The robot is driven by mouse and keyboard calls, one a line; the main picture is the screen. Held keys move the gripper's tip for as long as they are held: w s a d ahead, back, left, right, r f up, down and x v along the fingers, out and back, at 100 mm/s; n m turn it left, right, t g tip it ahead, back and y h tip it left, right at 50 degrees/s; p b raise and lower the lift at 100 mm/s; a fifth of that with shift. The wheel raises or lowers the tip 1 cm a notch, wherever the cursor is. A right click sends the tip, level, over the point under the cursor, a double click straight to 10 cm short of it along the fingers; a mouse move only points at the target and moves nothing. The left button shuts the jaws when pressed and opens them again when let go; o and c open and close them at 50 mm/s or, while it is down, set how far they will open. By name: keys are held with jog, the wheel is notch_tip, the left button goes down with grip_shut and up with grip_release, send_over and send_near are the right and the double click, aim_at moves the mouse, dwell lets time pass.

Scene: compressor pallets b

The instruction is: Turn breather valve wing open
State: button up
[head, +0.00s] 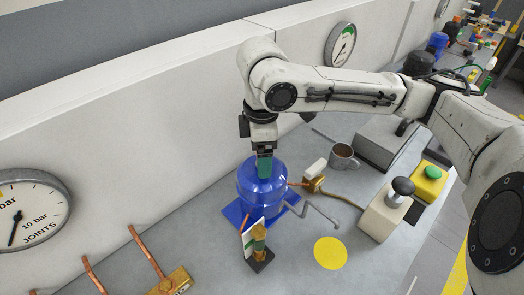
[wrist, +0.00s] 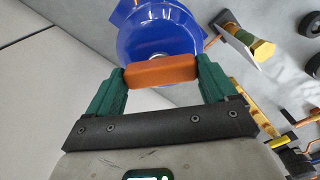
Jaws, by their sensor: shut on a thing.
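The breather valve wing (wrist: 162,70) looks like an orange bar in the wrist view, in front of the top of a blue tank (wrist: 160,32). My gripper (head: 264,168) points down over the blue tank (head: 262,196) in the head view. In the wrist view my gripper's green fingers (wrist: 162,80) stand on either end of the orange wing, shut on it. The wing is hidden behind the fingers in the head view. The valve's stem below the wing is mostly hidden.
A brass and green fitting (head: 258,240) stands in front of the tank. A bent grey rod (head: 318,212) and a mug (head: 343,156) are to the right, with a lever box (head: 385,215) beyond. A white wall with gauges (head: 30,212) runs behind. A yellow disc (head: 330,253) marks clear tabletop.

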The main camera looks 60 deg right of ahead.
jog(key=n, duration=0.3)
jog(key=shift+n+b, duration=0.3)
jog(key=shift+n, duration=0.1)
jog(key=shift+n+b, duration=0.45)
jog(key=shift+n, duration=1.35)
jog(key=o, duration=0.8)
jog(key=shift+o, duration=0.2)
jog(key=shift+r, duration=0.1)
notch_tip(320, 180, up, 11)
jog(key=shift+f, duration=0.2)
